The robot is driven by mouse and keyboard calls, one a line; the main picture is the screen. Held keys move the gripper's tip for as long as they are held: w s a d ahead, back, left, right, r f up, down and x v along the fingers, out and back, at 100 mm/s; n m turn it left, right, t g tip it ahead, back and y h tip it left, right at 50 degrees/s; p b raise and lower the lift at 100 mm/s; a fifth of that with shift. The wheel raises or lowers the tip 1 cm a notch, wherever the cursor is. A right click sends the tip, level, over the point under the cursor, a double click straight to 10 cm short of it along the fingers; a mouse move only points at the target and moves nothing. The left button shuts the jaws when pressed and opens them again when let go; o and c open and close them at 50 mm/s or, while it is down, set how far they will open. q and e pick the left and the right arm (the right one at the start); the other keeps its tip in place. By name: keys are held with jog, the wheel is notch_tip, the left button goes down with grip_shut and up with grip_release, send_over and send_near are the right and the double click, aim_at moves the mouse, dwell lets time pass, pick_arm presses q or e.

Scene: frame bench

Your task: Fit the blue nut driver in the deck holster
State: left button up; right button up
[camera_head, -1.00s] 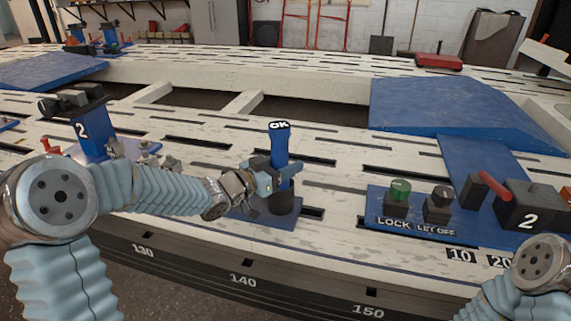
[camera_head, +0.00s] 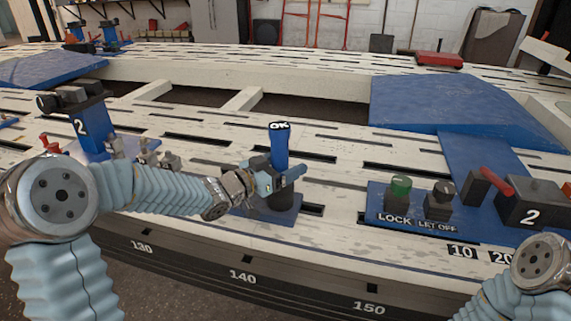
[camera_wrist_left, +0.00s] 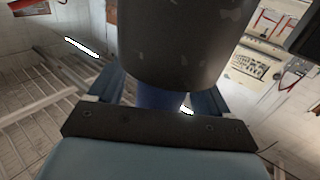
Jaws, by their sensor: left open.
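The blue nut driver (camera_head: 280,146), with "OK" on its top, stands upright in the black cup of the deck holster (camera_head: 279,200). The holster sits on a small blue plate on the white deck. My left gripper (camera_head: 280,178) is open, with its fingers around the driver just above the cup. In the left wrist view the dark cup (camera_wrist_left: 185,45) fills the top middle, and a little of the blue driver (camera_wrist_left: 158,97) shows between the fingers. The driver's lower end is hidden. My right gripper is out of view; only part of that arm shows at lower right.
A blue panel with a green LOCK knob (camera_head: 400,188), a black LET OFF knob (camera_head: 440,203) and a red lever (camera_head: 496,184) is to the right. A blue post marked 2 (camera_head: 88,128) stands at the left. The slotted deck (camera_head: 335,185) between holster and panel is clear.

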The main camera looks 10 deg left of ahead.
pick_arm(q)
jog(key=shift+f, duration=0.15)
jog(key=p+v, duration=0.2)
jog(key=v, duration=1.1)
jog(key=shift+s+a, duration=0.25)
jog(key=shift+s, duration=0.05)
